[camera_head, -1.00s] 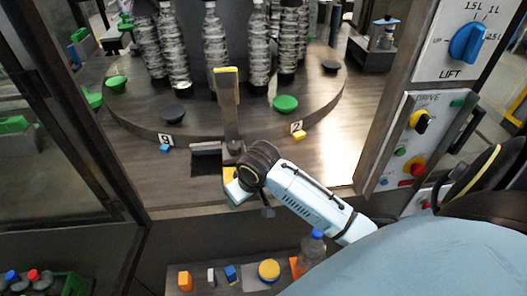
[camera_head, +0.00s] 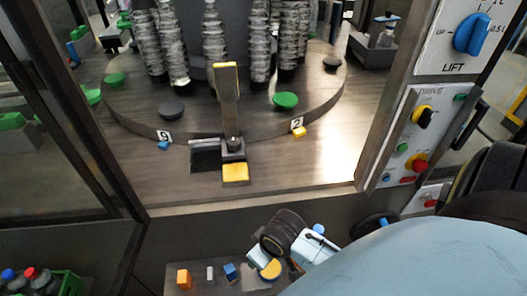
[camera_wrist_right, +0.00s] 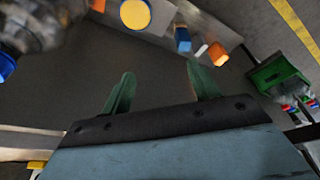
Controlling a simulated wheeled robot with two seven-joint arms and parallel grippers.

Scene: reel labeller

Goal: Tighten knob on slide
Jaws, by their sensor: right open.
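The slide (camera_head: 228,105) is an upright dark post with a yellow top, standing at the front edge of the round turntable. Its base carries a yellow pad (camera_head: 235,173) at the front. A small dark knob (camera_head: 233,145) appears to sit at the foot of the post; its tightness cannot be told. My right gripper is below and in front of the slide, apart from it, over the lower shelf. In the right wrist view its two green fingers (camera_wrist_right: 160,82) are spread with nothing between them. The slide is not seen in that view. My left gripper is not in view.
The turntable (camera_head: 150,122) holds wrapped bottles and green and black knobs. The lower shelf holds an orange block (camera_head: 183,279), a blue block (camera_head: 231,272) and a yellow round piece (camera_head: 270,269). A control panel (camera_head: 411,140) stands at right.

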